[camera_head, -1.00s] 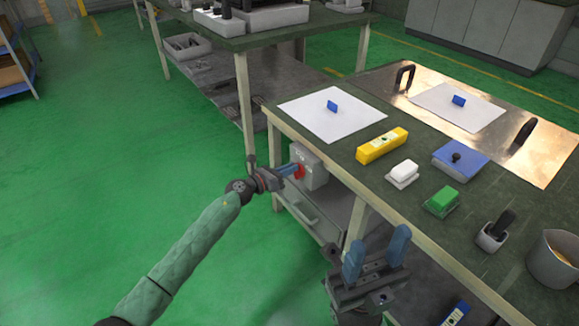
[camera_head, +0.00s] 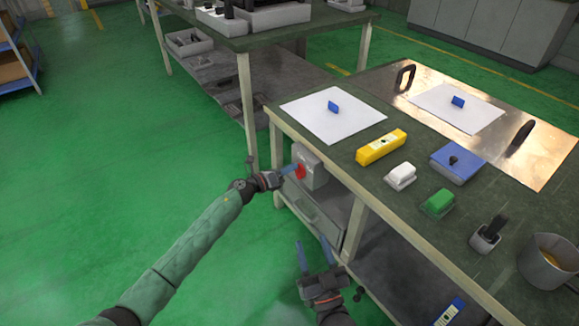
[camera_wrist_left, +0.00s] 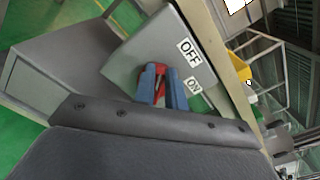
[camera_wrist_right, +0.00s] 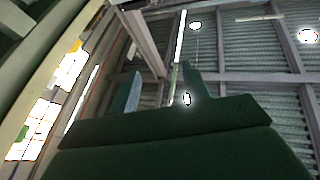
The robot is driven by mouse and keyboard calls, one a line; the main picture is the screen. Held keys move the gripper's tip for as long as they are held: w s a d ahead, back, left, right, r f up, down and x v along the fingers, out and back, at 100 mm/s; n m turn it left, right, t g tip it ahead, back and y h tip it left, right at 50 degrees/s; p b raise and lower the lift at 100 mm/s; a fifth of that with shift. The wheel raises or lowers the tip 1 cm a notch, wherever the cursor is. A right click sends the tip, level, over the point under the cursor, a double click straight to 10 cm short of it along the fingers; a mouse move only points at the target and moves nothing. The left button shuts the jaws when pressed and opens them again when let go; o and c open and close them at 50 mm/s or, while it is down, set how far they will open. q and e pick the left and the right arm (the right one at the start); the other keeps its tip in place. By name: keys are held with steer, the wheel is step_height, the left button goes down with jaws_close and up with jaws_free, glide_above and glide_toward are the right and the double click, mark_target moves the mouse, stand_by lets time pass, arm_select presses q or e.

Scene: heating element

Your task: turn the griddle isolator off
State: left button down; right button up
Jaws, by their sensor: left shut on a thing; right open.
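The griddle isolator (camera_head: 315,160) is a grey box on the side of the workbench, with a red handle (camera_head: 301,172). In the left wrist view its box (camera_wrist_left: 135,52) carries an OFF label (camera_wrist_left: 189,53) and an ON label (camera_wrist_left: 194,86). My left gripper (camera_head: 292,170) is at the isolator, its blue fingers (camera_wrist_left: 163,78) shut on the red handle (camera_wrist_left: 152,74). The fingers partly hide the handle, so I cannot tell its exact setting. My right gripper (camera_head: 314,250) is open and empty, low in front of the bench, fingers pointing up.
The workbench top (camera_head: 350,165) holds a yellow block (camera_head: 381,147), a white block (camera_head: 401,176), a green block (camera_head: 437,203), a blue box (camera_head: 459,165) and a metal pot (camera_head: 548,262). The griddle plate (camera_head: 540,150) lies behind. Green floor left of the bench is clear.

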step_height(320, 180, down, 19)
steer(key=s+g+h+p, duration=0.1)
steer(key=s+g+p, duration=0.15)
steer(key=g, duration=0.45)
steer(key=s+d+f+g+h+p, duration=0.1)
steer(key=s+f+g, duration=0.3)
steer(key=s+f, duration=0.4)
steer(key=s+f+g+h, duration=0.1)
steer(key=s+f+g, duration=0.3)
steer(key=f, duration=0.6)
arm_select(q)
steer(key=shift+w+a+f+n+p, duration=0.25)
steer(key=shift+n+p, duration=0.4)
steer(key=shift+n, duration=1.1)
steer(key=shift+w+f+n+p, duration=0.1)
steer(key=shift+f+n+p, duration=0.4)
steer(key=shift+n, duration=1.2)
steer(key=shift+w+a+f+n+p, duration=0.15)
steer(key=shift+n+p, duration=0.6)
steer(key=shift+n, duration=1)
arm_select(e)
steer(key=shift+s+a+r+t, duration=0.1)
steer(key=shift+s+r+t, duration=0.1)
steer(key=shift+r, duration=0.75)
steer(key=shift+s+a+r+t, duration=0.1)
steer(key=shift+s+r+t, duration=0.1)
steer(key=shift+r, duration=0.75)
steer(key=shift+d, duration=0.1)
arm_select(q)
steer(key=shift+f, duration=0.1)
